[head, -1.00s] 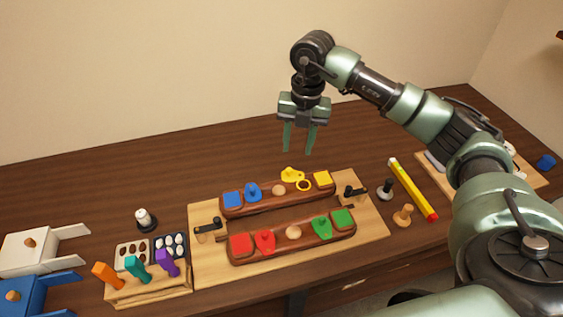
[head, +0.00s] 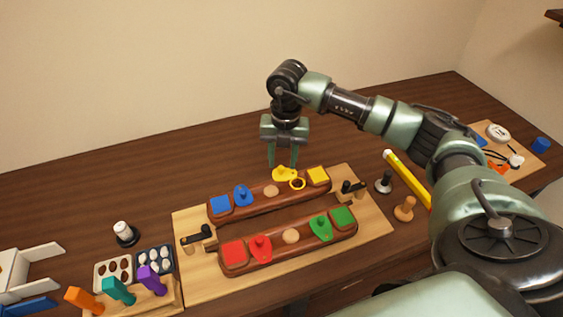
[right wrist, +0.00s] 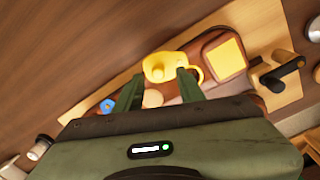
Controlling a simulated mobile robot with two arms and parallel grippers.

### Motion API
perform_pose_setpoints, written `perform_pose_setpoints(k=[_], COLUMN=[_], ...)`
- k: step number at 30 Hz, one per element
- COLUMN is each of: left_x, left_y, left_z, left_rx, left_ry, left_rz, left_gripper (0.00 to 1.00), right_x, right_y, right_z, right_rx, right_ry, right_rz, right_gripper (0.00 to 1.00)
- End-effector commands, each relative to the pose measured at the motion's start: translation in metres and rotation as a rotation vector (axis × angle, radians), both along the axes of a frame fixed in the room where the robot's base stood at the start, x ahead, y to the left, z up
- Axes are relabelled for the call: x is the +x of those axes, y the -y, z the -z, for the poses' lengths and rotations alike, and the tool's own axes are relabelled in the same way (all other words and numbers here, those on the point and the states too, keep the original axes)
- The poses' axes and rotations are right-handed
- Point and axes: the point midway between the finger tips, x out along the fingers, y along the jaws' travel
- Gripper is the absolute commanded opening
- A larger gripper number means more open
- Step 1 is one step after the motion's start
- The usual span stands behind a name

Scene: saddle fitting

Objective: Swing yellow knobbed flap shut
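The yellow knobbed flap (head: 284,174) is on the back wooden bar (head: 258,204), beside a yellow ring (head: 297,184) and a yellow square (head: 318,176). In the right wrist view the flap (right wrist: 158,67) lies just beyond the fingertips, its knob facing the camera. The ring is partly hidden there by a finger. My right gripper (head: 283,166) points down just behind the flap, fingers apart with nothing between them. It also shows open in the right wrist view (right wrist: 157,84). I cannot tell whether a finger touches the flap. My left gripper is not in view.
The front bar (head: 274,251) carries red and green flaps and squares. Black-handled clamps (head: 197,236) stand at both ends of the wooden board (head: 190,274). The table behind the bars is clear.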

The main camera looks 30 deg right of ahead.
Motion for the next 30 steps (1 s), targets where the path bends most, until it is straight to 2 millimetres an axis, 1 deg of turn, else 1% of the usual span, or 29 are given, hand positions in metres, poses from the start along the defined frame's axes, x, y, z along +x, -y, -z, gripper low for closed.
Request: perform_pose_setpoints(k=[3, 6, 14, 15, 17, 18, 19, 30], left_x=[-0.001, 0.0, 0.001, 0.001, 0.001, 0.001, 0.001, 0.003], left_y=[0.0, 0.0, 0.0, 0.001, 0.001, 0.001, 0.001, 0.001], left_z=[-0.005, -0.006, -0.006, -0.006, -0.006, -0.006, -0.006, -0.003], left_rx=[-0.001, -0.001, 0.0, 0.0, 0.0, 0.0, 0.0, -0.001], left_ry=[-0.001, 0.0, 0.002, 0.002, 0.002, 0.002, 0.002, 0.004], left_rz=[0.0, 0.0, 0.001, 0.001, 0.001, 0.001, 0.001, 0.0], left_gripper=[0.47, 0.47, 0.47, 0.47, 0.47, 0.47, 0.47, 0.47], right_x=[0.0, 0.0, 0.001, 0.001, 0.001, 0.001, 0.001, 0.0], right_y=[-0.001, -0.001, -0.001, -0.001, -0.001, -0.001, -0.001, -0.001], right_z=[0.014, 0.021, 0.024, 0.024, 0.024, 0.023, 0.023, 0.024], right_rx=[0.0, 0.0, 0.0, 0.0, 0.0, 0.001, 0.001, 0.001], right_ry=[-0.002, -0.001, 0.0, 0.0, 0.0, 0.001, 0.001, 0.001], right_rz=[0.0, 0.0, -0.001, -0.001, -0.001, -0.001, -0.001, -0.029], right_gripper=[0.39, 0.39, 0.39, 0.36, 0.19, 0.08, 0.0, 0.0])
